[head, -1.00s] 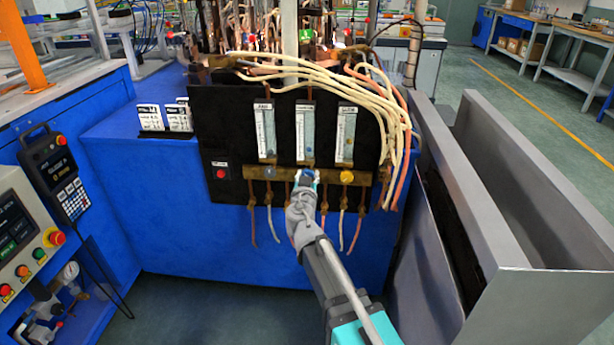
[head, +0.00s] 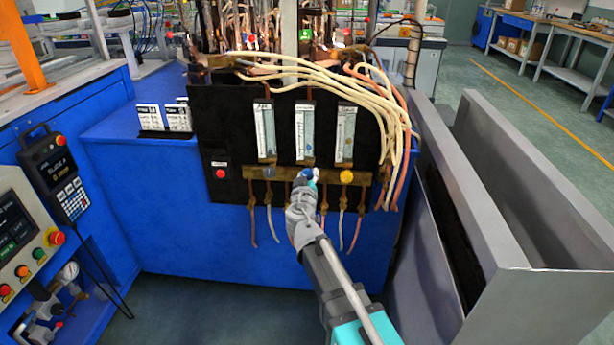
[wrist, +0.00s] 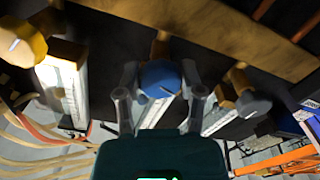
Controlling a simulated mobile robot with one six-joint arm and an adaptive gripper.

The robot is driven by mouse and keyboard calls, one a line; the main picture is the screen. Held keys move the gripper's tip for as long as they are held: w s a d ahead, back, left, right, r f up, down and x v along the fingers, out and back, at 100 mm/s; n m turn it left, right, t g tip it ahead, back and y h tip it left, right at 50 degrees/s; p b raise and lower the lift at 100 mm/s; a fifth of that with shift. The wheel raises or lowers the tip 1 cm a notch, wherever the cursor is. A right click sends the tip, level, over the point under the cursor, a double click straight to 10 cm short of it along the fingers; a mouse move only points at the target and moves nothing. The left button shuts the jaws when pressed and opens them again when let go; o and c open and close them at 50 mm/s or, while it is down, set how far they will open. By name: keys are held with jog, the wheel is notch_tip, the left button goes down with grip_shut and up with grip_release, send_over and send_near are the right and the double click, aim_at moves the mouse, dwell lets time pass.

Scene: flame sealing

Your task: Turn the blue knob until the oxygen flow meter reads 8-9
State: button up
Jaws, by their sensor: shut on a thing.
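A blue knob (wrist: 160,77) sits between the two grey fingers of my gripper (wrist: 159,84) in the wrist view, and the fingers are shut on its sides. In the head view my gripper (head: 306,180) is at the middle of the brass bar, below the middle flow meter (head: 305,133), and mostly covers the knob. Flow meters also stand at the left (head: 266,131) and right (head: 345,134) of the black panel. Their readings and labels are too small to read.
A yellow knob (head: 347,177) is close to the right of my gripper, and a grey-blue knob (head: 268,172) is to its left, both on the brass bar (head: 234,173). Thin hoses (head: 341,228) hang below. A red button (head: 220,173) is at lower left. A grey metal trough (head: 500,235) stands right.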

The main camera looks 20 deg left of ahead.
jog(key=o, duration=1.2)
jog(key=shift+s, duration=0.15)
jog(key=shift+v, duration=5.85)
jog(key=shift+d, duration=0.1)
jog(key=shift+c, duration=0.2)
